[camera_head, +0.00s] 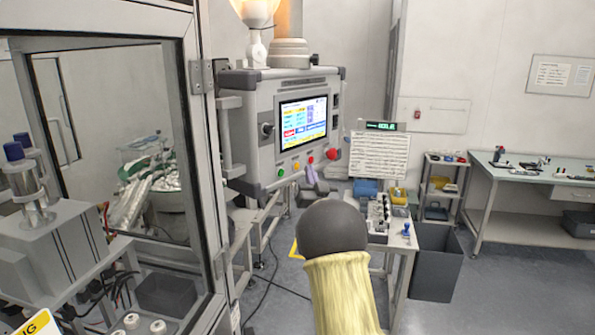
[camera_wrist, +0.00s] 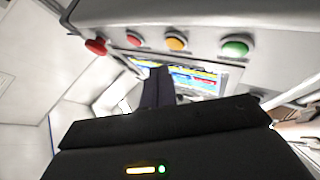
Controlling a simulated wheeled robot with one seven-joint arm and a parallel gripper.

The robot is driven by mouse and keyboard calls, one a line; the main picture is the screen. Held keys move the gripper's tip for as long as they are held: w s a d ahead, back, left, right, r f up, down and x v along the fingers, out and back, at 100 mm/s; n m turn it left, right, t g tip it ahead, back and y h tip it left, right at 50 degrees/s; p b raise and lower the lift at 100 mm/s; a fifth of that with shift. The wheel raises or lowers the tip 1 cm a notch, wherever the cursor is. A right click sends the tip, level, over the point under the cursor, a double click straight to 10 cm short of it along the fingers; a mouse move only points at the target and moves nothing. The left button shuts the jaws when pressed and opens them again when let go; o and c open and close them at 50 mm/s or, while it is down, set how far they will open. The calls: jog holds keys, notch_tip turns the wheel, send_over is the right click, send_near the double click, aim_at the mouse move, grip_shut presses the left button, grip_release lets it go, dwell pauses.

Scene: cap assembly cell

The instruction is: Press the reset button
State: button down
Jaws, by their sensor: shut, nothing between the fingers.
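The grey control panel (camera_head: 262,100) has a lit screen (camera_head: 303,121) and a row of buttons along its lower edge. They are green (camera_head: 281,172), yellow (camera_head: 296,166) and red (camera_head: 311,160), with a larger red mushroom knob (camera_head: 332,153) at the right end. No label readable here marks the reset button. In the wrist view, the row appears reversed: green (camera_wrist: 236,46), yellow (camera_wrist: 176,42), red (camera_wrist: 134,39) and the mushroom knob (camera_wrist: 96,46). My gripper (camera_wrist: 158,74) is shut and empty. Its fingers overlap the screen in the wrist view; I see no contact with any button.
A glass-walled machine enclosure (camera_head: 193,150) stands left of the panel. A small table (camera_head: 402,241) with parts and a dark bin (camera_head: 436,265) are to the right. A workbench (camera_head: 545,170) stands farther back. The floor at the lower right is clear.

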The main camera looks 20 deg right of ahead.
jog(key=s+d+b, duration=0.1)
jog(key=s, duration=0.1)
jog(key=s+d+b, duration=0.1)
jog(key=shift+s, duration=0.4)
jog(key=shift+f, duration=0.1)
dwell(0.5)
jog(key=s+a+f+g+y, duration=0.1)
jog(key=s+a+f+g, duration=0.5)
jog(key=f, duration=0.3)
jog(key=s+a+f+g, duration=0.5)
jog(key=a+f+g, duration=0.1)
jog(key=f, duration=0.2)
jog(key=s+a+f+n+g+y, duration=0.1)
jog(key=s+a+f+g, duration=0.2)
jog(key=s, duration=0.5)
jog(key=s+a+f+n+g, duration=0.2)
jog(key=s+a+f+g, duration=0.1)
jog(key=s, duration=0.4)
jog(key=s+a+f+n+g+y, duration=0.1)
jog(key=s+a+f+g, duration=0.1)
jog(key=s, duration=0.6)
jog(key=shift+s+a+f+g+y, duration=0.3)
jog(key=shift+a+f+g, duration=0.1)
jog(key=shift+a+f, duration=0.45)
